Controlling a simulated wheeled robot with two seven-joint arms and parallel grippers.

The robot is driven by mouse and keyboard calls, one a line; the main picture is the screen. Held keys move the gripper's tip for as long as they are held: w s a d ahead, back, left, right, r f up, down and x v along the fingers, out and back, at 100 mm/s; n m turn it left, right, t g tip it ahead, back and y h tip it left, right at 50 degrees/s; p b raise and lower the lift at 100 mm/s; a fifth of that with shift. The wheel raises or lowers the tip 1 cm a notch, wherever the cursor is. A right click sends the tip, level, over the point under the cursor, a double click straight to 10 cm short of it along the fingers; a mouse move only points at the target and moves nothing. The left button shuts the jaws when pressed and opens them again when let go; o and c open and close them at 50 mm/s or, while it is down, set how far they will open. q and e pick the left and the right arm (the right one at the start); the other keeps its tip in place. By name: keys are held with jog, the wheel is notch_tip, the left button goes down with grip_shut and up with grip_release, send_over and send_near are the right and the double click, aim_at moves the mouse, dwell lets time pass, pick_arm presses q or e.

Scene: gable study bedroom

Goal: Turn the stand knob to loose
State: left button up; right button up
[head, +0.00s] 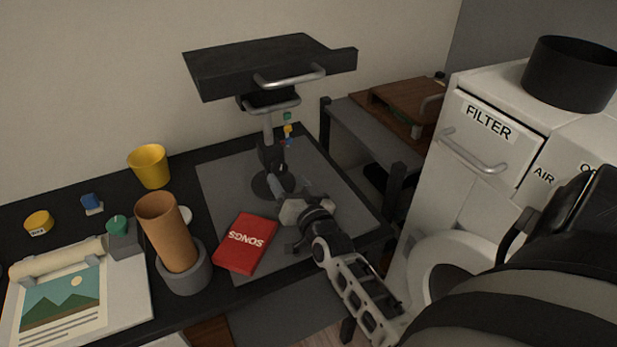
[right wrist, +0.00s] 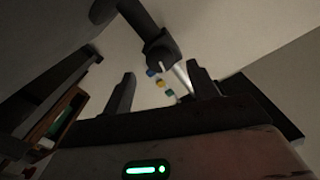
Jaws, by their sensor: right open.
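The stand is a black tilted board (head: 265,65) with two metal handles, on a grey pole (head: 268,127) with a dark collar (head: 271,157) and a round dark base (head: 262,186). I cannot clearly tell the knob apart from the dark collar. My right gripper (head: 290,190) is low beside the pole, just above the base. In the right wrist view its two fingers are apart with nothing held between them (right wrist: 161,88). A dark part of the stand (right wrist: 161,50) shows beyond the fingertips there. My left gripper is not in view.
Small blue, yellow and green pieces (head: 288,129) show beside the pole. A red songs book (head: 245,243) lies left of my right gripper. A brown cylinder (head: 166,232), yellow cup (head: 150,166) and poster (head: 63,303) are further left. A white filter cabinet (head: 480,150) stands right.

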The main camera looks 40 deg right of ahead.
jog(key=b+v, duration=0.1)
jog(key=v, duration=1.1)
jog(key=shift+a, duration=0.15)
jog(key=s+a+f+n+g+y, duration=0.3)
jog(key=s+a+f+n, duration=0.1)
jog(key=a+f+n, duration=0.1)
jog(key=s+a+f+n+g+y, duration=0.3)
jog(key=s+a+f+n+g, duration=0.1)
jog(key=a+f, duration=0.4)
jog(key=shift+s+a+n+g+y, duration=0.3)
jog(key=shift+s+a+n, duration=0.3)
jog(key=shift+a, duration=0.35)
